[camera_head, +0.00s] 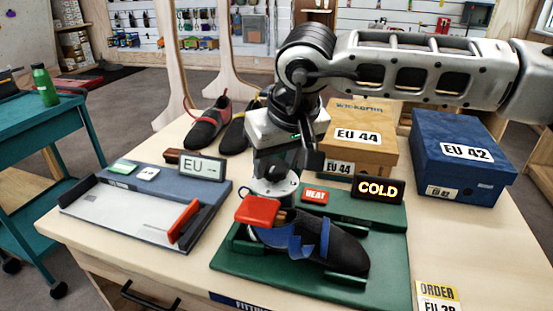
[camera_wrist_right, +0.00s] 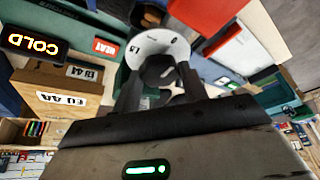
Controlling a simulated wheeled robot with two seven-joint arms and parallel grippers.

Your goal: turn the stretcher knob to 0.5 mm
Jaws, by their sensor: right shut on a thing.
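The stretcher (camera_head: 385,290) is a green base with a dark shoe with blue straps (camera_head: 335,245) on it. At its back stands a pale round dial (camera_head: 268,188). My right gripper (camera_head: 277,172) comes down from above onto the dial. In the right wrist view the white dial plate (camera_wrist_right: 143,43) carries small marks, of which "1.5" seems to show. The dark knob (camera_wrist_right: 158,70) at its middle sits between the fingers of my right gripper (camera_wrist_right: 160,80), which are shut on it. I cannot read the knob's setting. My left gripper is not in view.
A red block (camera_head: 257,210) is beside the dial. A red "HEAT" button (camera_head: 315,195) and a "COLD" display (camera_head: 378,189) are to its right. A grey foot-measuring device (camera_head: 120,215) lies left. Shoe boxes, orange (camera_head: 365,150) and blue (camera_head: 463,150), stand behind.

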